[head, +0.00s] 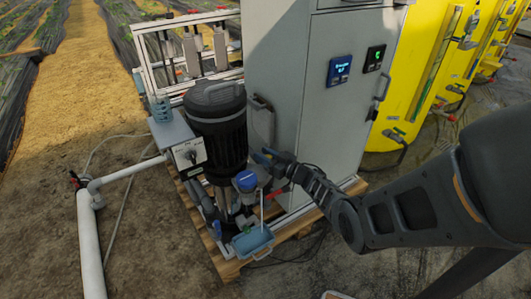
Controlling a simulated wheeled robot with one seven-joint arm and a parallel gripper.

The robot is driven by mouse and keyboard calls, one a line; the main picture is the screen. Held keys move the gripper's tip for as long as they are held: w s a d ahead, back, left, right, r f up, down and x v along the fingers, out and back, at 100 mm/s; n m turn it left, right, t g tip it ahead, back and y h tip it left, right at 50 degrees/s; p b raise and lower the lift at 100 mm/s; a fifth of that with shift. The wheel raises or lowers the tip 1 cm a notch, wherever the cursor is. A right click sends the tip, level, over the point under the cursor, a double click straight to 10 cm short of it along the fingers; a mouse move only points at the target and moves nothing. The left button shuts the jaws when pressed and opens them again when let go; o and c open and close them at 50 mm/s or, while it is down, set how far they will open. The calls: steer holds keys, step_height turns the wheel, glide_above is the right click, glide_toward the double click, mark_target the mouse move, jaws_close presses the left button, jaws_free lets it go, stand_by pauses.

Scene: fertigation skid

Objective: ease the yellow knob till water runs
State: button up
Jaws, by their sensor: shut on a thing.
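My gripper (264,158) reaches in from the right, beside the black pump motor (218,130) and in front of the grey cabinet. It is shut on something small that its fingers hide. I cannot make out a yellow knob in this view. Below the gripper are a blue round cap (246,181) and a red handle (277,192). A blue tray (253,243) sits low at the front of the skid. A thin pale upright line (262,209) runs down towards the tray; I cannot tell whether it is water or a tube.
The grey cabinet (285,80) with two small displays stands close behind the gripper. A grey switch box (183,150) is left of the motor. White pipe (90,245) runs along the left. Yellow tanks (412,75) stand back right. Bare ground lies at the front.

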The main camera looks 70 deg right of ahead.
steer(key=n+y, duration=0.1)
steer(key=n+y+b, duration=0.1)
steer(key=y, duration=0.1)
steer(key=n+y+b, duration=0.1)
steer(key=shift+f+t+y, duration=0.25)
steer(key=shift+t+y, duration=0.05)
steer(key=n+y+b, duration=0.2)
steer(key=y+b, duration=0.2)
steer(key=shift+a+f+n, duration=0.1)
steer(key=shift+a+n, duration=0.15)
steer(key=shift+n, duration=0.15)
steer(key=n+y+b, duration=0.1)
steer(key=n+g+y+b, duration=0.1)
steer(key=y+b, duration=0.1)
steer(key=n+g+y+b, duration=0.1)
steer(key=b, duration=0.1)
steer(key=shift+a+y, duration=0.3)
steer(key=shift+a+r+n+g+y+b, duration=0.1)
steer(key=shift+r+n+g+y+b, duration=0.2)
steer(key=shift+n+y+b, duration=0.25)
steer(key=o, duration=1)
steer(key=shift+c, duration=0.2)
steer(key=shift+r+m, duration=0.2)
steer(key=shift+m, duration=0.05)
